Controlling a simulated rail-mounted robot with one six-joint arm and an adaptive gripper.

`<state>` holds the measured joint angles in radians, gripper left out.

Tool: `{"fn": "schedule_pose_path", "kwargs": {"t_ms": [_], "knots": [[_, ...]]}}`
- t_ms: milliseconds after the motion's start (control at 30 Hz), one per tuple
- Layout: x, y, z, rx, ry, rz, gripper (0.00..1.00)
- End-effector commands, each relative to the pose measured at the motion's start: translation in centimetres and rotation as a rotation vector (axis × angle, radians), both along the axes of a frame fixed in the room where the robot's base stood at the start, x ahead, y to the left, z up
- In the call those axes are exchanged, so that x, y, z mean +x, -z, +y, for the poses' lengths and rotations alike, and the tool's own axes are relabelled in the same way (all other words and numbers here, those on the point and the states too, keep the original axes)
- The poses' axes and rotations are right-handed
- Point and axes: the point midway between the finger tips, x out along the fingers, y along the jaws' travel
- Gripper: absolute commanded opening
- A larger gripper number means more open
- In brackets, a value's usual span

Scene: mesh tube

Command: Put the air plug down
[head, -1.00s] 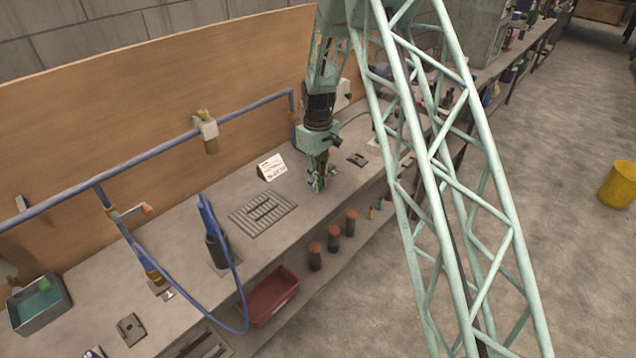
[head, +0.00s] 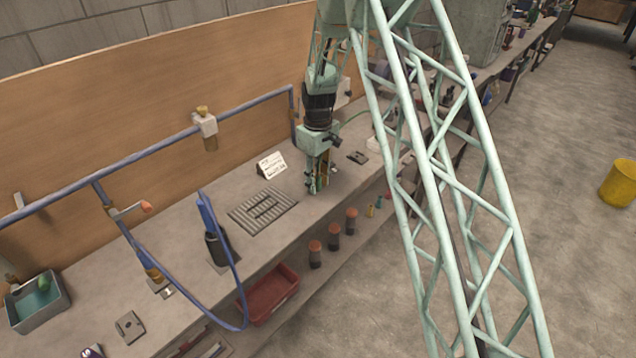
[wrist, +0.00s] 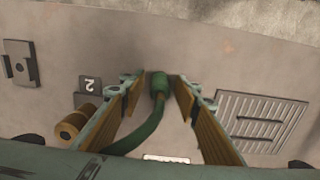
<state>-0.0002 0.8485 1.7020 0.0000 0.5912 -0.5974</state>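The air plug (wrist: 159,82) is a green plug on a green hose (wrist: 148,132). In the wrist view it is between the fingertips of my gripper (wrist: 160,80), low over or on the grey bench top. A narrow gap shows between the plug and each finger. The fingers have orange-brown pads and look open. In the head view my gripper (head: 318,190) points down at the bench near its front edge. The plug is too small to make out there.
A ribbed plate (head: 263,212) and a white card (head: 271,166) are left of my gripper. A metal bracket (head: 357,158) is to its right. The wrist view shows a brass cylinder (wrist: 76,124) beside a plate marked 2 (wrist: 88,85). A red bin (head: 270,293) is below the bench.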

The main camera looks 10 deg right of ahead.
Motion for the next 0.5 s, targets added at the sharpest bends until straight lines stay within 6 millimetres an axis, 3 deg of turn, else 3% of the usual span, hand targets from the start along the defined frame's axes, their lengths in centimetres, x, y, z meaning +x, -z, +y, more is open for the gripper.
{"fn": "schedule_pose_path", "kwargs": {"t_ms": [500], "knots": [[0.01,-0.8,0.0,0.0,0.0,0.0,0.3]]}}
